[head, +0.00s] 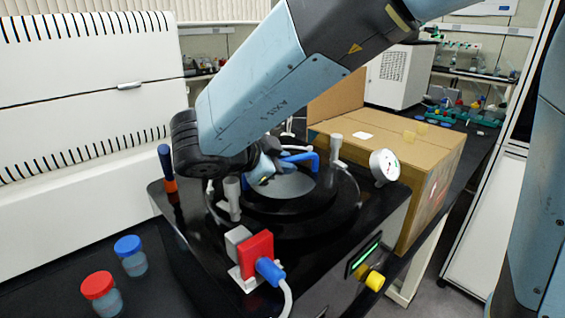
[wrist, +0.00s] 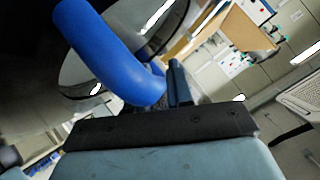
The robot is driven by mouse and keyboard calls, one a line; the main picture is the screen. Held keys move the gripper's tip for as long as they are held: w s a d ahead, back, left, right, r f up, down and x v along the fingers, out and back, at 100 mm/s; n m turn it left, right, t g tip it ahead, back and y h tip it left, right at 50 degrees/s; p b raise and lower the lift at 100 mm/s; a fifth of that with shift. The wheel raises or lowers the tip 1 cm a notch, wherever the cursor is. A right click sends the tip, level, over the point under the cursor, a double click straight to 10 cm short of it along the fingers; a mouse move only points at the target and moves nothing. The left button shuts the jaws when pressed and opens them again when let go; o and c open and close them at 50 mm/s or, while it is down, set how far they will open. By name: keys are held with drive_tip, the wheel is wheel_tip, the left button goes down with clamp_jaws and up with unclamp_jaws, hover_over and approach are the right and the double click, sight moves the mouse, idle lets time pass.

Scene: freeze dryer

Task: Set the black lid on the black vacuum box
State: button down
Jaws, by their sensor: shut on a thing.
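The black vacuum box (head: 385,205) stands on the dark bench, with white valves and fittings around its top. The black lid (head: 325,200), a round disc with a grey centre, is over the box top. I cannot tell whether it rests there or hangs slightly above. My gripper (head: 268,172) is at the lid's middle, shut on its blue handle (head: 303,159). In the wrist view the thick blue handle (wrist: 110,55) runs down to my gripper (wrist: 170,92). My arm and gripper hide the lid's far left part.
A round pressure gauge (head: 384,166) rises at the box's right corner. A red switch (head: 256,255) with a cable is at its front. Two capped jars, one red (head: 101,292) and one blue (head: 130,255), stand at left. A cardboard box (head: 395,140) is behind right.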

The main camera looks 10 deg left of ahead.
drive_tip(key=c, duration=0.9)
unclamp_jaws()
wheel_tip(320, 180, up, 3)
drive_tip(key=shift+s+r, duration=0.1)
drive_tip(key=shift+r, duration=0.1)
drive_tip(key=s+d+r, duration=0.2)
drive_tip(key=s+r, duration=0.1)
drive_tip(key=s, duration=0.1)
drive_tip(key=s+d+r, duration=0.5)
drive_tip(key=s+r, duration=0.1)
drive_tip(key=s, duration=0.1)
drive_tip(key=shift+s+d+r, duration=0.15)
drive_tip(key=shift+s+r, duration=0.1)
drive_tip(key=shift+s, duration=0.1)
